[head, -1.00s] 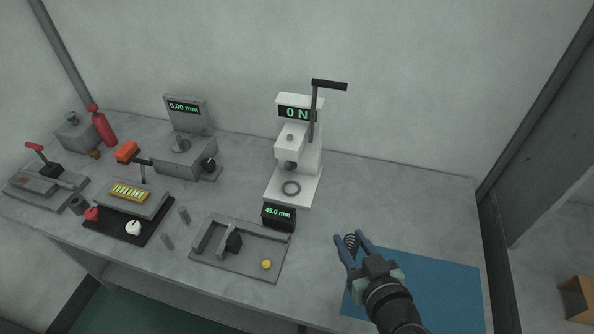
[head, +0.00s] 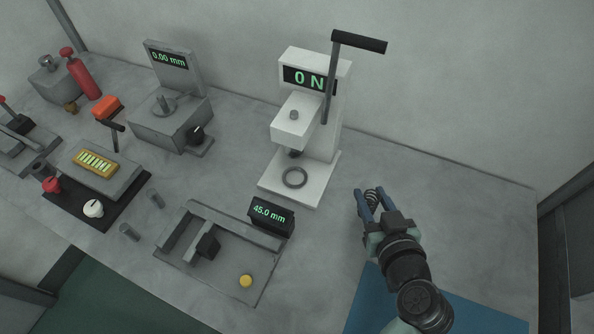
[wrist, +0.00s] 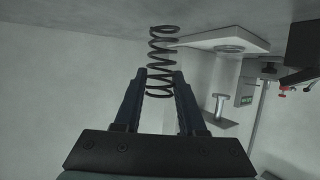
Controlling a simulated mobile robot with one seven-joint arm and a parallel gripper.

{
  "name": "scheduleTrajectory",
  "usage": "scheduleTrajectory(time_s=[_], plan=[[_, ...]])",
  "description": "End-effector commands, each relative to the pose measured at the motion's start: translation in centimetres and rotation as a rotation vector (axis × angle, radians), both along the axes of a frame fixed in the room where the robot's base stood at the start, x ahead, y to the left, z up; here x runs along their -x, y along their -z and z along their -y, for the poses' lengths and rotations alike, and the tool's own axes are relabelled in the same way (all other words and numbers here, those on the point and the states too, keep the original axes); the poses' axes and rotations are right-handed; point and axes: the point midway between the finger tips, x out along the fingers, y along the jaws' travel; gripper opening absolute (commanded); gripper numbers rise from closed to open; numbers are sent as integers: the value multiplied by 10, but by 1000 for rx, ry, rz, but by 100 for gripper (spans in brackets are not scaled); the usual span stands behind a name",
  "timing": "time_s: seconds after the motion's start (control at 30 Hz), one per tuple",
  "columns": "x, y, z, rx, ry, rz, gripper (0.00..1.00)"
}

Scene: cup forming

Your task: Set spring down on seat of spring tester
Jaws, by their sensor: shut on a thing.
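A dark coil spring (head: 371,195) is between the fingers of my gripper (head: 368,203), which is shut on it to the right of the spring tester. The spring (wrist: 162,52) stands out past the fingertips in the wrist view (wrist: 161,85). The white spring tester (head: 326,150) shows "0 N" and has a black lever at its top. Its seat, a grey ring (head: 295,178), lies bare on the white base below the press head. The ring also shows in the wrist view (wrist: 229,48). My gripper is apart from the tester.
A grey fixture (head: 185,268) with a "45.0 mm" display (head: 272,214) and a yellow button stands in front of the tester. A "0.00 mm" gauge (head: 172,122) is to its left. A blue mat (head: 400,310) lies at the front right.

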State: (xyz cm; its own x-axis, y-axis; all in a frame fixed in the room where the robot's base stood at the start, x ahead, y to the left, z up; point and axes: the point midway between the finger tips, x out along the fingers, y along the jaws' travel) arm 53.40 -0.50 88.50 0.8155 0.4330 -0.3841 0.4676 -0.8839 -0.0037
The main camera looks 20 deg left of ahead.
Motion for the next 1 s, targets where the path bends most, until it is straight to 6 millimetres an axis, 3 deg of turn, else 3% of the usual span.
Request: scheduleTrajectory(time_s=[0.4,0.67,0.9,1.0], plan=[[-19,-4,-104,1,-7,-1,0],[-24,-2,-128,0,-3,0,0],[-31,-3,-167,2,-6,1,0],[-32,3,-167,1,-1,-2,0]])
